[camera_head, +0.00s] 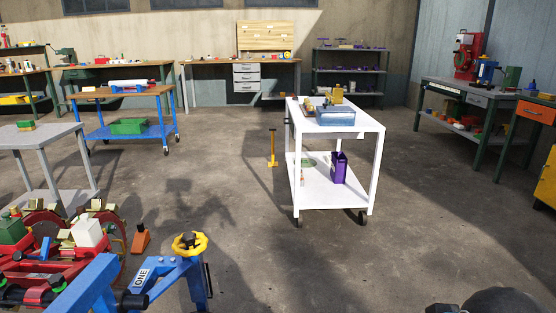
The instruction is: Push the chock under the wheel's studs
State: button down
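A small orange wedge with a dark upper part, apparently the chock (140,239), sits on the floor at the lower left. The wheel (121,246) stands just left of it, with a red rim and pale yellowish block-like pieces around it, apparently the studs. The wheel is partly hidden by other machine parts. The chock appears beside the wheel; I cannot tell whether they touch. My gripper is not clearly visible. Dark rounded shapes cut off at the bottom right edge may be part of my arm.
A blue frame (168,274) with a yellow ring-shaped top (189,245) stands in front of the chock. A white trolley (335,202) stands at centre right. A grey table (47,140) is behind the wheel.

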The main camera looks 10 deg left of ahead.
aim_at(141, 237)
jog(key=u, duration=0.2)
jog(key=i, duration=1.8)
jog(key=u, duration=0.9)
jog(key=i, duration=1.95)
jog(key=u, duration=1)
jog(key=i, duration=0.9)
jog(key=u, duration=0.15)
